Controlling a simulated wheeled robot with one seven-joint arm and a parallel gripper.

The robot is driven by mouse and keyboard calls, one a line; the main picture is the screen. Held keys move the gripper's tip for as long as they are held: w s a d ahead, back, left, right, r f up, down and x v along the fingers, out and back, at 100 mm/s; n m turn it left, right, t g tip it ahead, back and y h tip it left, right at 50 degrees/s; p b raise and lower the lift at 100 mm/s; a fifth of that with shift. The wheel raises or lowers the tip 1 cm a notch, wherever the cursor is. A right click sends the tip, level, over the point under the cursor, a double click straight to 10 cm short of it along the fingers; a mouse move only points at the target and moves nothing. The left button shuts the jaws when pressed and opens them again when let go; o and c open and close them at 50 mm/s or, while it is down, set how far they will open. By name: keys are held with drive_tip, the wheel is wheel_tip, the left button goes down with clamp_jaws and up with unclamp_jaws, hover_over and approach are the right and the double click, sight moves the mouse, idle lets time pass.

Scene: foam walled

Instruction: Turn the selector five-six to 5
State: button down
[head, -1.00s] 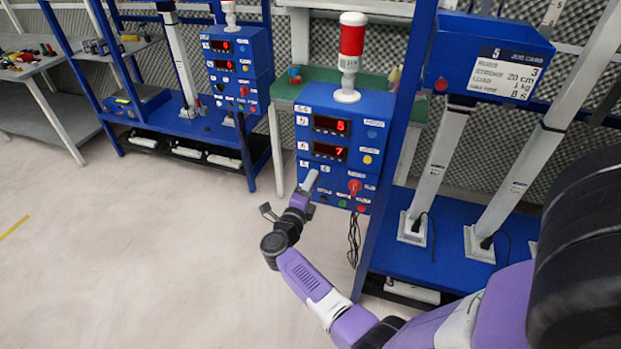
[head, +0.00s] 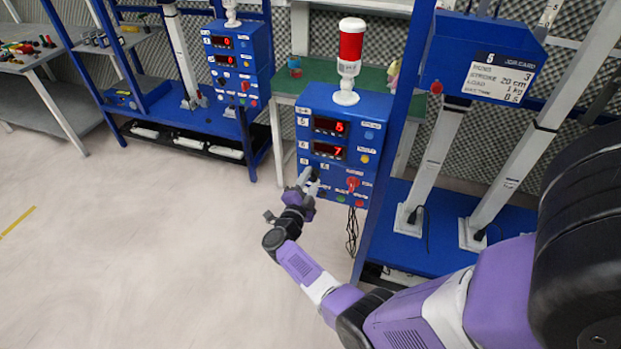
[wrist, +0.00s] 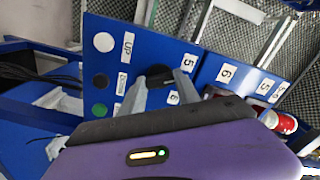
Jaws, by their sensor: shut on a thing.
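The black selector knob (wrist: 158,73) sits on the blue control box between white labels in the wrist view. A "5" label (wrist: 188,62) is beside it and a "6" label (wrist: 227,73) is farther right. My gripper (wrist: 163,88) has its two grey fingers on either side of the knob, shut on it. I cannot tell which way the knob points. In the head view, my gripper (head: 306,178) is at the lower left of the blue control box (head: 372,107) and mostly hides the knob. The box's red displays (head: 329,126) read 5 above and 7 below.
A red switch (head: 353,184) and small coloured buttons sit right of my gripper on the box. A red and white beacon (head: 350,50) stands on top. A blue rack post (head: 398,120) rises close on the right. The floor (head: 150,250) at left is clear.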

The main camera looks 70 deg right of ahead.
drive_tip(key=shift+f, duration=0.1)
idle(0.4)
drive_tip(key=c, duration=0.9)
unclamp_jaws()
drive_tip(key=shift+s+a, duration=0.15)
drive_tip(key=shift+a, duration=1.8)
drive_tip(key=shift+s+a, duration=0.15)
drive_tip(key=shift+a, duration=1.8)
